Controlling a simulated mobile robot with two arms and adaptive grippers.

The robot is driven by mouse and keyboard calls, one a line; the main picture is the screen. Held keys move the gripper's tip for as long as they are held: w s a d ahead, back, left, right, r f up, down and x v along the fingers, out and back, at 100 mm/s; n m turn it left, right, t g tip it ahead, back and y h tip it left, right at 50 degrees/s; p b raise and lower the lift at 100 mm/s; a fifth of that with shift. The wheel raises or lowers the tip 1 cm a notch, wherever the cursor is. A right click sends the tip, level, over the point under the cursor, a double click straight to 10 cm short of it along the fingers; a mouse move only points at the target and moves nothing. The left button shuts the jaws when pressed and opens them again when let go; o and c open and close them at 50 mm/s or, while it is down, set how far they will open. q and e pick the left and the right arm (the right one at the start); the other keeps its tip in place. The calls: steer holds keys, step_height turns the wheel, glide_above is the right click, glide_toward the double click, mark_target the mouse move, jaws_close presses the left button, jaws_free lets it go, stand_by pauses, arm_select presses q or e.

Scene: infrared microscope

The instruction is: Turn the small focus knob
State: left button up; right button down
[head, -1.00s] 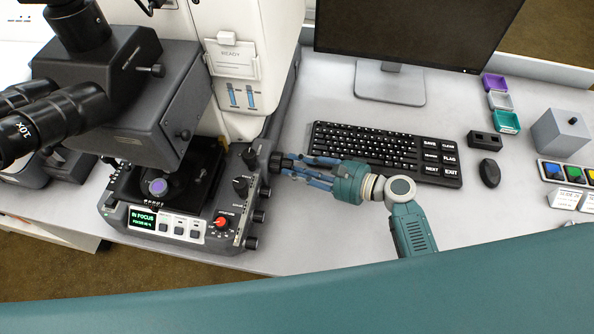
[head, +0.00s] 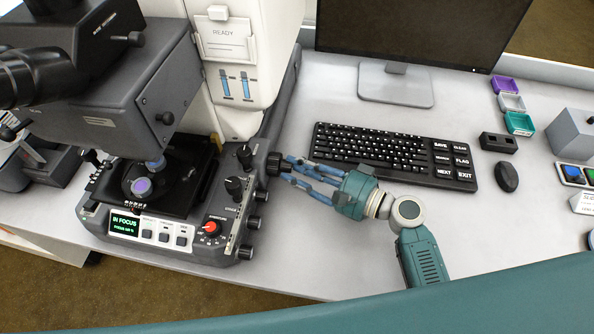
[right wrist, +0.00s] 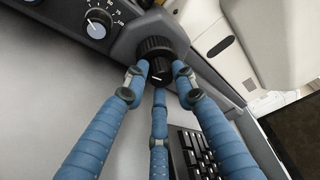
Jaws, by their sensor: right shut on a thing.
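The microscope (head: 120,113) stands at the left. On the right side of its base is a dark focus knob (head: 273,163). In the right wrist view, a wide ribbed outer knob (right wrist: 154,45) has a smaller knob (right wrist: 160,75) with a white mark at its front. My right gripper (head: 288,170) comes in from the right. Its three blue fingers are closed around the small knob, and it also shows in the right wrist view (right wrist: 160,80). The fingertips hide part of the knob. The green display (head: 124,222) reads IN FOCUS. My left gripper is out of view.
Several other knobs sit along the base, with a red dial (head: 212,228) at its front. A keyboard (head: 390,155) lies just behind my right gripper, and a mouse (head: 507,176) lies farther right. The monitor (head: 410,30) stands behind. The bench in front of the arm is clear.

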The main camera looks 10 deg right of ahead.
steer(key=shift+w+d, duration=0.2)
steer(key=shift+d, duration=0.05)
steer(key=c, duration=1.5)
jaws_free()
steer(key=shift+o, duration=0.2)
steer(key=shift+s, duration=0.15)
steer(key=v, duration=1.1)
steer(key=shift+s+d+r, duration=0.1)
steer(key=shift+s+d, duration=0.15)
steer(key=shift+d, duration=0.1)
